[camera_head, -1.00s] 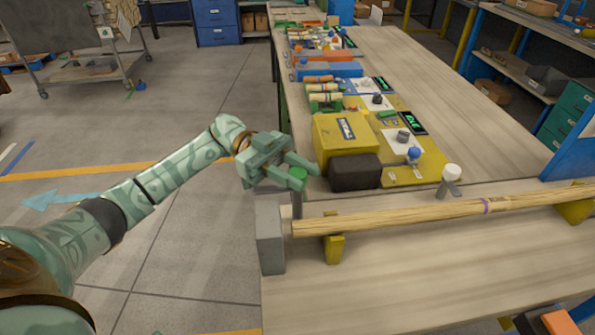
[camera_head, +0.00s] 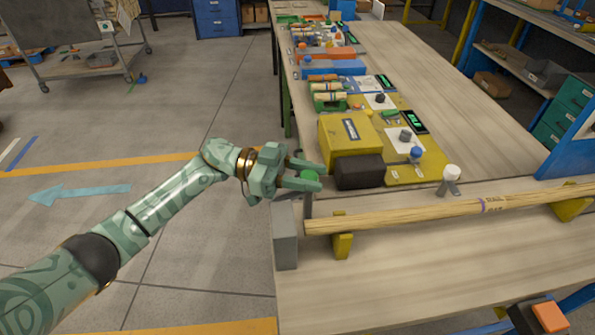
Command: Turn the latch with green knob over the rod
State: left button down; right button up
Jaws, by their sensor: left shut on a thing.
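The wooden rod (camera_head: 400,213) lies across the bench's near part, resting on yellow supports (camera_head: 342,246), its left end near a grey block (camera_head: 285,236). The latch with the green knob (camera_head: 310,175) stands at the bench's left edge, just behind the rod's left end. Its short grey stem (camera_head: 308,199) shows below; its arm is largely hidden, and it does not visibly cross the rod. My left gripper (camera_head: 307,177) is shut on the green knob, a finger on either side. My right gripper is not in view.
A yellow box with a dark block (camera_head: 360,171) stands close behind my left fingertips. A white-knobbed latch (camera_head: 451,180) stands behind the rod farther right. A blue knob (camera_head: 416,153) sits on the yellow panel.

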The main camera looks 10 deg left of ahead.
pick_arm(q)
jog(key=c, duration=1.1)
grip_release()
jog(key=shift+o, duration=0.2)
jog(key=w+a+b, duration=0.1)
jog(key=a+b, duration=0.1)
jog(key=a, duration=1.4)
jog(key=shift+w+a, duration=0.15)
jog(key=shift+a, duration=0.05)
